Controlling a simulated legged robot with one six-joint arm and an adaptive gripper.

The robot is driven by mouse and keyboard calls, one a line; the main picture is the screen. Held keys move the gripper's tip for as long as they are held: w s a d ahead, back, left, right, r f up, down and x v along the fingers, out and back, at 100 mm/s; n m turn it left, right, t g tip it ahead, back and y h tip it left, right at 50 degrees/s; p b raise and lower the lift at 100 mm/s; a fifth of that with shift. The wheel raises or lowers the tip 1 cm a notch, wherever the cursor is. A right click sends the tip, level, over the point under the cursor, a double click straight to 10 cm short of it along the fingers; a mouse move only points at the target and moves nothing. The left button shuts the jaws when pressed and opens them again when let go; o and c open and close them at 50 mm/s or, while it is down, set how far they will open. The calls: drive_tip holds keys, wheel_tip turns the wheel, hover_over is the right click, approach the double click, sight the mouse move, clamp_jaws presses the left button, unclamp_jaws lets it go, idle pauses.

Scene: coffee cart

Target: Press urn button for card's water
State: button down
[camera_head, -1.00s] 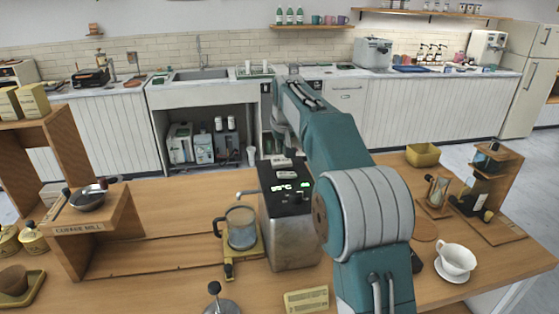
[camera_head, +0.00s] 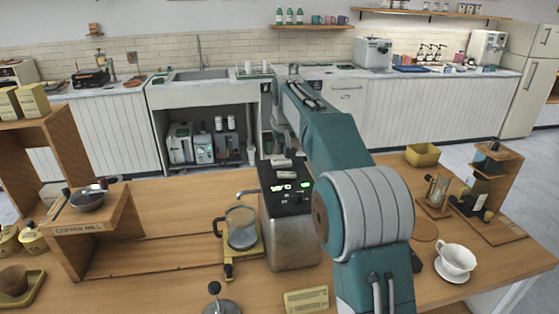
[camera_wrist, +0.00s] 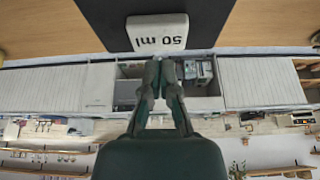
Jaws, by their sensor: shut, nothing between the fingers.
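The urn (camera_head: 291,235) is a metal box with a black top, a lit green display and a spout on its left side. Pale buttons (camera_head: 284,175) sit on its top. In the wrist view one white button marked "50 ml" (camera_wrist: 158,32) appears upside down. My gripper (camera_wrist: 165,64) is shut and empty, its fingertips close to that button in the picture; I cannot tell if they touch it. In the head view my arm largely hides the gripper, behind the urn's top. A clear jug (camera_head: 241,229) stands under the spout. A yellowish card (camera_head: 306,300) lies at the front; its text is unreadable.
The jug rests on a yellow stand (camera_head: 228,270). A wooden coffee-mill stand (camera_head: 80,235) is at left. A white cup (camera_head: 456,258), a yellow bin (camera_head: 422,154) and a wooden rack (camera_head: 492,195) are at right. The wooden counter (camera_head: 165,215) is clear around its middle left.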

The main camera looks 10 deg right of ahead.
drive_tip(key=shift+f, duration=1.3)
drive_tip(key=shift+r, duration=1.3)
drive_tip(key=shift+f, duration=1.35)
idle(1.1)
drive_tip(key=shift+r, duration=1.35)
drive_tip(key=shift+f, duration=0.4)
idle(1.2)
